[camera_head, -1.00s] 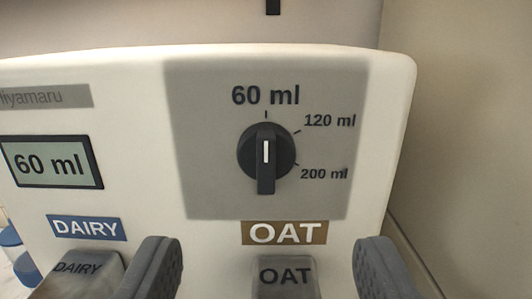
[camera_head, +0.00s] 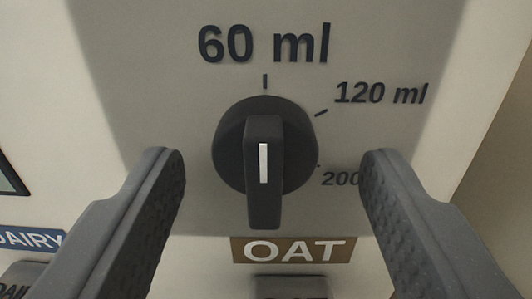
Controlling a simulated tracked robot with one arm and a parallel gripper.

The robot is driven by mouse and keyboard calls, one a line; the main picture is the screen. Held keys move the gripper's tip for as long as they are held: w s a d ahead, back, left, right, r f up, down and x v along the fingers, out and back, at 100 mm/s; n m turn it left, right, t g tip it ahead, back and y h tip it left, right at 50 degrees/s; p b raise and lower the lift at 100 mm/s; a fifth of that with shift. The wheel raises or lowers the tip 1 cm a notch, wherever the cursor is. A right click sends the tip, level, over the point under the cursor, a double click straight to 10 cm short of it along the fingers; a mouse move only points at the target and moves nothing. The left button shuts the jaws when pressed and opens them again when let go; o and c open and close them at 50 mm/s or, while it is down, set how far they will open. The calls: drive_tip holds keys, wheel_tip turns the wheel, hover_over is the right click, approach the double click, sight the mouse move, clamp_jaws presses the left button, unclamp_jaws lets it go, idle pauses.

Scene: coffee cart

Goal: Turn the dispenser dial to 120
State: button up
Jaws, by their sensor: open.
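The dispenser dial (camera_head: 229,140) is a round black knob with a raised bar handle and a white line. It sits on a grey panel (camera_head: 120,60). The bar stands upright, with the white line vertical, in line with the tick under the "60 ml" mark (camera_head: 264,45). The "120 ml" mark (camera_head: 381,93) is up and to the right of the knob. The "200" mark (camera_head: 340,178) is partly hidden by my right finger. My gripper (camera_head: 274,165) is open, one finger on each side of the dial, apart from it.
Below the dial is a brown "OAT" label (camera_head: 293,250) with a dark lever (camera_head: 290,285) under it. A blue "DAIRY" label (camera_head: 32,241) is at the lower left. A corner of the display (camera_head: 10,178) shows at the left edge.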

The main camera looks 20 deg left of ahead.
drive_tip(key=shift+w+a+r, duration=0.1)
drive_tip(key=shift+w+a, duration=0.05)
drive_tip(key=shift+w, duration=0.1)
drive_tip(key=c, duration=1)
